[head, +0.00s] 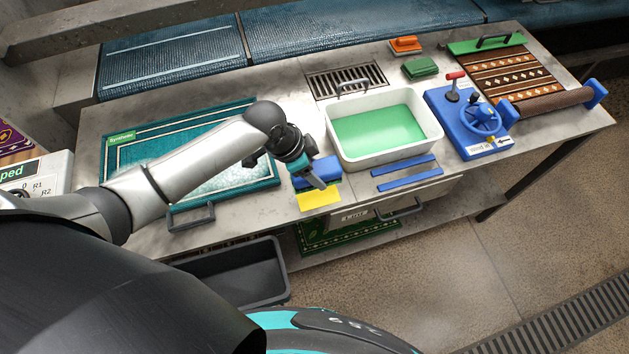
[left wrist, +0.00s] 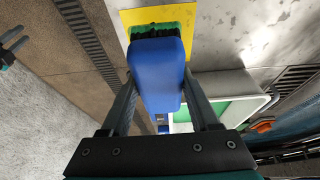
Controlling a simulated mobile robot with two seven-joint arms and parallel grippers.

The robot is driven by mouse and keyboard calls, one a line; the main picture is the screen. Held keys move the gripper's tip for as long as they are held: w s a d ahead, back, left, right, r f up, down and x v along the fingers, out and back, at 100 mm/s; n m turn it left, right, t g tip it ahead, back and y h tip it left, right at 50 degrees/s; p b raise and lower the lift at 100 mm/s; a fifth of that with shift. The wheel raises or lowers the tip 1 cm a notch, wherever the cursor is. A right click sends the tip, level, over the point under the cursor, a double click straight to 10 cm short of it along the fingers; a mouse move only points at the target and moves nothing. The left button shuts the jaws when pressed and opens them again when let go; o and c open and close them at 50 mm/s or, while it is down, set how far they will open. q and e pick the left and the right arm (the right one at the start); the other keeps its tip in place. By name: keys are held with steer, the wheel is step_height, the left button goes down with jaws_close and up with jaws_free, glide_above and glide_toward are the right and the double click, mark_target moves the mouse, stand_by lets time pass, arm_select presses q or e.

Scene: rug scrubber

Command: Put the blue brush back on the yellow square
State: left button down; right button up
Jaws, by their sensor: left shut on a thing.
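The blue brush (head: 327,167) is at the front edge of the workbench, just behind the yellow square (head: 320,198) in the head view. My left gripper (head: 316,180) is shut on its blue body. In the left wrist view the brush (left wrist: 157,78) sits between the two fingers (left wrist: 160,95), with its green part and dark bristles toward the yellow square (left wrist: 205,22). The brush overlaps the square in that view; whether it touches it I cannot tell. My right gripper (left wrist: 15,42) shows small at the left edge of the left wrist view, empty, its two fingers apart.
A white basin (head: 350,158) with green liquid stands right of the brush, with blue strips (head: 405,172) before it. A teal rug (head: 235,177) lies left. A blue crank device (head: 470,122) and brown rug (head: 510,78) are further right. A dark bin (head: 235,275) is below.

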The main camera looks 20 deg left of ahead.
arm_select(q)
steer(key=shift+f+b, duration=0.35)
steer(key=shift+f, duration=2.05)
steer(key=shift+f, duration=0.2)
steer(key=shift+c, duration=0.6)
jaws_free()
steer(key=shift+a+r, duration=0.1)
steer(key=shift+r, duration=0.35)
steer(key=p+v, duration=0.2)
steer(key=v, duration=0.9)
steer(key=shift+s+r, duration=0.1)
steer(key=shift+r, duration=0.15)
